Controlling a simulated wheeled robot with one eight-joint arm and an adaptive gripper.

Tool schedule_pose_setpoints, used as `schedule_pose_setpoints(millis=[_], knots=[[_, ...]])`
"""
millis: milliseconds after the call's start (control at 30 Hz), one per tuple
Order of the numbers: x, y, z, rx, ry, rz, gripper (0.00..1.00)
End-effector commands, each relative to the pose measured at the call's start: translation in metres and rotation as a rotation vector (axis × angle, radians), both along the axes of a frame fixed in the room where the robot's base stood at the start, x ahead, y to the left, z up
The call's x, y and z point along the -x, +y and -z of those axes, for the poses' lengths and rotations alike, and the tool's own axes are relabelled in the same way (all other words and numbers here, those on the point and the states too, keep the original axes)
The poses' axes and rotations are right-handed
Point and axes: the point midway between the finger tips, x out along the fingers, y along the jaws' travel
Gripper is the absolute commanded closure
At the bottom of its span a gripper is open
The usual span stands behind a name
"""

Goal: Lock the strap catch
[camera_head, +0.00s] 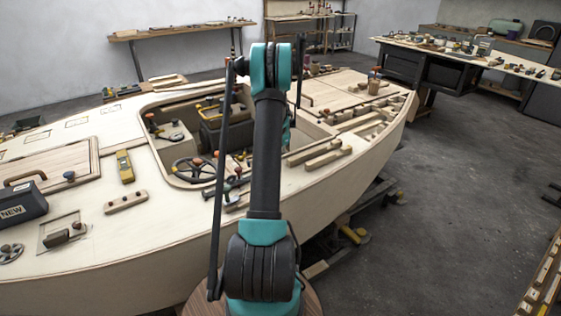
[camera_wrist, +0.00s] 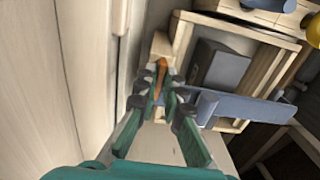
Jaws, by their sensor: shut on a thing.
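In the wrist view, my gripper (camera_wrist: 160,88) has its two fingers closed on a narrow orange-brown piece (camera_wrist: 161,69), which looks like the handle of the strap catch. The piece stands upright between the fingertips, and its lower part is hidden by them. A flat blue-grey bar or strap (camera_wrist: 238,108) runs right from beside the fingers, across a light wooden frame (camera_wrist: 262,75). I cannot tell whether it joins the orange-brown piece. In the head view, my arm hides the gripper and the catch.
A dark grey box (camera_wrist: 219,65) sits inside the frame. A pale plank wall (camera_wrist: 60,80) is close on the left. In the head view, the plywood hull (camera_head: 120,255) has an open cockpit with a steering wheel (camera_head: 194,170). Clear floor (camera_head: 460,210) lies to the right.

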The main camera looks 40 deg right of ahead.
Motion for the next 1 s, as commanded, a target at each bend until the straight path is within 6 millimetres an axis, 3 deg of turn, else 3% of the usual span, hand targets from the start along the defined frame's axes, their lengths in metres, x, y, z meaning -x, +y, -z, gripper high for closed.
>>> schedule_pose_setpoints(millis=[267, 300, 467, 800, 1000], knots=[[0.000, 0.000, 0.000, 0.001, -0.001, 0.000, 1.00], [0.000, 0.000, 0.000, 0.001, -0.001, 0.000, 0.89], [0.000, 0.000, 0.000, 0.000, -0.001, 0.000, 0.71], [0.000, 0.000, -0.003, 0.000, 0.000, -0.001, 0.71], [0.000, 0.000, -0.030, 0.000, 0.000, -0.001, 0.71]])
